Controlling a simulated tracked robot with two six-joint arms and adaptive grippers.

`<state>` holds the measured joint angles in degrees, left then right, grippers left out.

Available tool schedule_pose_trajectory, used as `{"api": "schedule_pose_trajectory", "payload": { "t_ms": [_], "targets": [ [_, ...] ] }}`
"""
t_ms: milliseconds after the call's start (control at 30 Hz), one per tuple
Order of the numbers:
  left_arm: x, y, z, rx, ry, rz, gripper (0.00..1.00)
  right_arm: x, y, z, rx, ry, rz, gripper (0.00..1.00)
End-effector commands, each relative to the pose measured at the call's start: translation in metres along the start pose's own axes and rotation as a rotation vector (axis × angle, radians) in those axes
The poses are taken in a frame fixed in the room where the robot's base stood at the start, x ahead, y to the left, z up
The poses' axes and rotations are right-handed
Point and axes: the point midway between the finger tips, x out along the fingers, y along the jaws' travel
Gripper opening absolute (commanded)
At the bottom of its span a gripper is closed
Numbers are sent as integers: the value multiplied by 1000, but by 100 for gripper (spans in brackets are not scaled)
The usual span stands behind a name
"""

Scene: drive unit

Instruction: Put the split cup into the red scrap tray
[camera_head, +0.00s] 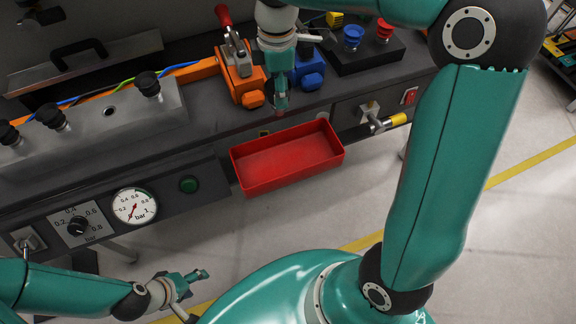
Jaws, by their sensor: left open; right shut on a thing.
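The red scrap tray (240,172) is an open rectangular box at the front edge of the dark bench, and its floor looks empty. My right gripper (281,106) points down just behind the tray's back rim, in front of the orange and blue clamps. My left gripper (197,276) is open and empty at the lower left, over the floor and well away from the tray.
An orange toggle clamp (235,80) and a blue block (308,72) stand behind the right gripper. A grey manifold (110,125) with black knobs lies at left. A pressure gauge (134,206) is on the front panel. A yellow-tipped valve lever (397,120) sticks out right of the tray.

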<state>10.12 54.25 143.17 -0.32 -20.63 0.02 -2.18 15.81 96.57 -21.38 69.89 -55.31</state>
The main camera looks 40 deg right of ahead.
Motion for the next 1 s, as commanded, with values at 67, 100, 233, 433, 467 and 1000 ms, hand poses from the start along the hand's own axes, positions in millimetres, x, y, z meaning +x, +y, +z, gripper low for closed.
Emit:
{"api": "schedule_pose_trajectory", "payload": {
  "t_ms": [67,100,233,433,467,1000],
  "targets": [
    [8,-3,0,0,0,0,59,7,-7,8,-89,0,0,17],
    [9,-3,0,0,0,0,59,8,-10,11,-125,0,0,17],
    [11,-4,0,0,0,0,59,17,-14,15,-188,-1,-2,17],
    [14,-5,0,0,0,0,59,57,-15,15,-196,-2,-8,17],
    [15,-6,0,0,0,0,59,66,-15,15,-197,-2,-8,17],
    [22,-8,0,0,0,0,59,166,-13,14,-195,0,-1,17]
  ]
}}
